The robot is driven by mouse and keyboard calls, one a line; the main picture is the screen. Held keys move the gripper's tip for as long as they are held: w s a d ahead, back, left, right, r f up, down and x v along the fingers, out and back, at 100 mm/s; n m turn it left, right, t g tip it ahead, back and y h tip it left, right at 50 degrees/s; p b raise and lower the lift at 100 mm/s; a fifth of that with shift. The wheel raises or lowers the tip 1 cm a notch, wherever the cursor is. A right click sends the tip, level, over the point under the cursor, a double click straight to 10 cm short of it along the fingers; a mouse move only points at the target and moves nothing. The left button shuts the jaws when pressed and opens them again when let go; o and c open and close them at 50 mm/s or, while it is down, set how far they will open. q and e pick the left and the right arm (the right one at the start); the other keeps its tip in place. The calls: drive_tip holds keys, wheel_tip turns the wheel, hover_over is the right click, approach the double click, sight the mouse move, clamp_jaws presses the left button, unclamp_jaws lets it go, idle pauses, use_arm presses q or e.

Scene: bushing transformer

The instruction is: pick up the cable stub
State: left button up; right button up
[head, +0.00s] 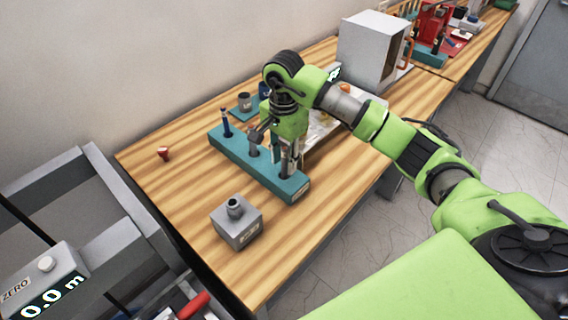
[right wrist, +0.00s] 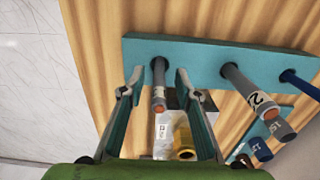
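A grey cable stub (right wrist: 158,88) with a copper-coloured end stands in a hole of the teal rack (right wrist: 205,62). In the right wrist view it lies between the two fingers of my right gripper (right wrist: 158,80), which is open, with a gap on each side. A second grey stub (right wrist: 248,92), labelled "2", and a thin blue rod (right wrist: 300,84) stand farther along the rack. In the head view my right gripper (head: 284,158) points down at the near end of the rack (head: 232,150) and partly hides the stub there. My left gripper is not in view.
A grey block with a bushing (head: 236,224) stands at the table's front. A red item (head: 163,153) lies left. A white open box (head: 372,50) stands behind my arm. A yellow piece (right wrist: 184,142) shows beyond the fingers.

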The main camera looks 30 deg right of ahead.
sight(284, 167)
wheel_tip(284, 167, down, 2)
drive_tip(key=shift+s+f+p, duration=0.1)
drive_tip(key=shift+p, duration=0.35)
drive_tip(key=shift+f, duration=0.45)
drive_tip(key=shift+c, duration=0.3)
clamp_jaws()
drive_tip(key=shift+r, duration=0.15)
